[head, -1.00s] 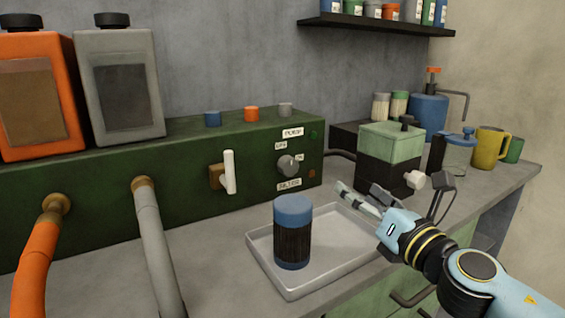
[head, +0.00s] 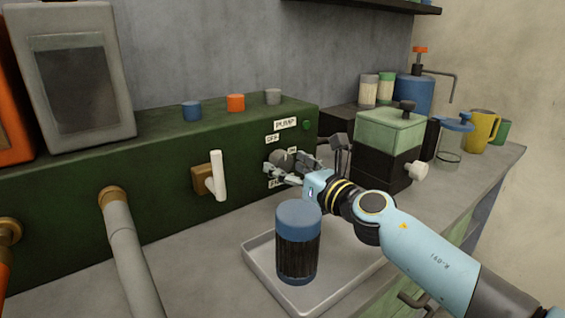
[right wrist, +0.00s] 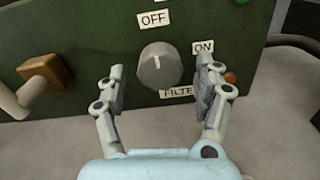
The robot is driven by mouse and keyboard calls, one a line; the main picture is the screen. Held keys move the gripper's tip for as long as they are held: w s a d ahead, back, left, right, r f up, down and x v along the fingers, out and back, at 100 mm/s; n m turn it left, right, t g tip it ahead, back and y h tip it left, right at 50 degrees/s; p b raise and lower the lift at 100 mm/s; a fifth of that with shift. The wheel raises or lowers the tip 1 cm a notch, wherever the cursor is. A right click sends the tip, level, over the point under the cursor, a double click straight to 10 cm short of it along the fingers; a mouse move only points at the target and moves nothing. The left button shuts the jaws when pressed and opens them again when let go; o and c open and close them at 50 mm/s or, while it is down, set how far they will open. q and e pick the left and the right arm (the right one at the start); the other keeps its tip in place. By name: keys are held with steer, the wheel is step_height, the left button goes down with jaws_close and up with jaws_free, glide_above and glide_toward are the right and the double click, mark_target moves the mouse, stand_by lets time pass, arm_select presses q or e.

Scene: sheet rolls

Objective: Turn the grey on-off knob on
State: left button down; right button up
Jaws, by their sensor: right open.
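The grey knob (right wrist: 159,68) sits on the front of the green machine (head: 150,180), between the OFF label (right wrist: 153,19) above it and the ON label (right wrist: 203,47) to its upper right. A white mark on the knob points up, toward OFF. My right gripper (right wrist: 161,78) is open, with one finger left of the knob and the other right of it. In the head view the right gripper (head: 289,168) partly hides the knob. Whether the fingers touch it I cannot tell. My left gripper is not in view.
A white lever (head: 218,175) sticks out left of the knob. A blue-capped dark jar (head: 298,245) stands in a grey tray (head: 262,272) below my right arm. A green and black box machine (head: 385,150) stands to the right. Hoses run down at the left.

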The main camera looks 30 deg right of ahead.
steer(key=shift+w+a, duration=0.1)
steer(key=shift+w, duration=0.9)
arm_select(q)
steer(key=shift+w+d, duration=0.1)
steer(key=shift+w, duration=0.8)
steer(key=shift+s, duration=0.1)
arm_select(e)
steer(key=shift+c, duration=0.3)
steer(key=c, duration=0.4)
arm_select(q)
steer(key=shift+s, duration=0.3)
arm_select(e)
steer(key=c, duration=0.7)
